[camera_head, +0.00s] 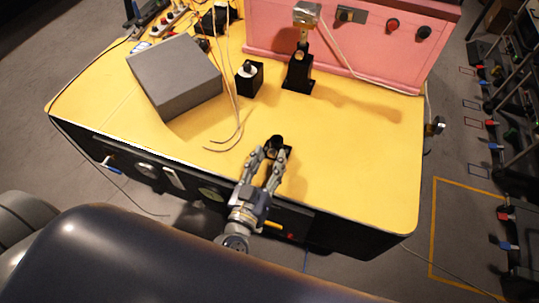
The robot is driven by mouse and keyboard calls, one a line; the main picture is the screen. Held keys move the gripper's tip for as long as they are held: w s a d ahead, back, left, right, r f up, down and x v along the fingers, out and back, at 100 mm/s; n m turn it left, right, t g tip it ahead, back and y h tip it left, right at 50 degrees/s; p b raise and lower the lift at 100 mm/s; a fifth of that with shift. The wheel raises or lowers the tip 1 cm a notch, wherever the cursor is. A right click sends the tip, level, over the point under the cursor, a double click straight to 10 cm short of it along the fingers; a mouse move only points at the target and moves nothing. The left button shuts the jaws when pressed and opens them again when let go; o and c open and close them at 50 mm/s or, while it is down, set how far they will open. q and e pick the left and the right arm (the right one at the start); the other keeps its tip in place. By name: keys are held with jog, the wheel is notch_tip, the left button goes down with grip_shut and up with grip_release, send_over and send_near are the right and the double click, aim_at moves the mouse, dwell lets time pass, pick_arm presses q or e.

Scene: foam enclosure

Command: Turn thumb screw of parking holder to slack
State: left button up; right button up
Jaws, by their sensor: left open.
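A small black holder (288,150) with a dark round top stands near the front edge of the yellow table; I take it for the parking holder. My left gripper (269,154) reaches over the front edge with its fingers apart, one on each side of the holder's near part. I cannot tell whether the fingers touch it. The thumb screw cannot be made out; it is too small or hidden by the gripper. My right gripper is not in view.
On the yellow table (360,175) are a grey box (175,75), a black block with a white top (249,78) and a black stand (298,74). Loose thin cables lie left of the holder. A pink panel (350,45) closes the back. The table's right side is clear.

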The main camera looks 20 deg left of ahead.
pick_arm(q)
jog(key=shift+w, duration=0.4)
jog(key=shift+c, duration=0.2)
grip_shut()
